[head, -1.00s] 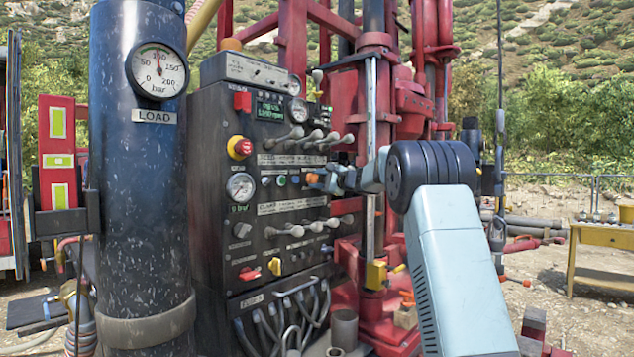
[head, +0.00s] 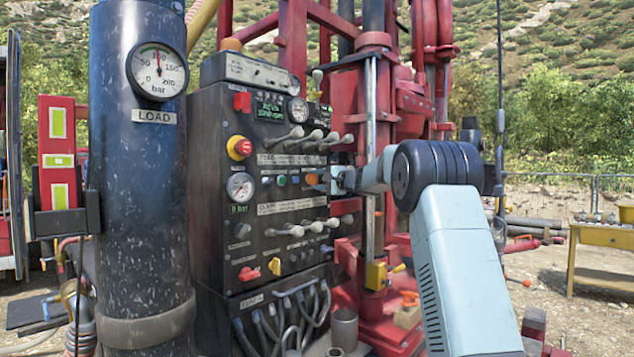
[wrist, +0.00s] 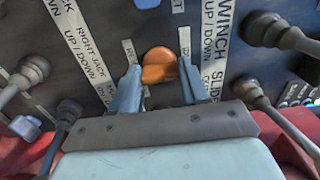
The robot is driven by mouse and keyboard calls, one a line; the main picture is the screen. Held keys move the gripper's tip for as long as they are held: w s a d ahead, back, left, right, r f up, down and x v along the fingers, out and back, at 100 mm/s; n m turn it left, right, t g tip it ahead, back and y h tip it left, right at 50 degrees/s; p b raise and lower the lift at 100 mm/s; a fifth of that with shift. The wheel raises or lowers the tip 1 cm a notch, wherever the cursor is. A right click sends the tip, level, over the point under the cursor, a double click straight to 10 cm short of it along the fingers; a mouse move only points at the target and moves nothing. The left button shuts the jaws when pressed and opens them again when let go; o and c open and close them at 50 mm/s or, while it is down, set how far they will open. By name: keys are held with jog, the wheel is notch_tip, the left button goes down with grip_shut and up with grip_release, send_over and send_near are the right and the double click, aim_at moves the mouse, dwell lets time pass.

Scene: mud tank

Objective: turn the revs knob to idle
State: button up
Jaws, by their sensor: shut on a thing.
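The control panel (head: 262,215) stands left of my arm in the head view. An orange knob (head: 312,179) sits at its right side; I take it for the revs knob, though its label is not readable. My gripper (head: 322,180) is at this knob, with its wrist to the right. In the wrist view, the orange knob (wrist: 158,66) lies between the two blue fingers of my gripper (wrist: 158,78), which are shut on it. The fingers and my wrist hide part of the panel around it.
Levers (head: 298,133) stick out above the knob, and more levers (head: 295,231) below. In the wrist view, levers (wrist: 272,33) stand close on both sides. A red emergency button (head: 240,148) is further left. The dark column with the load gauge (head: 157,72) stands in front at left.

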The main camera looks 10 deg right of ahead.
jog(key=shift+f, duration=0.35)
jog(key=o, duration=1.1)
jog(key=shift+r, duration=0.2)
jog(key=shift+c, duration=0.2)
jog(key=shift+s+d, duration=0.4)
jog(key=v, duration=1.2)
jog(key=shift+s, duration=0.3)
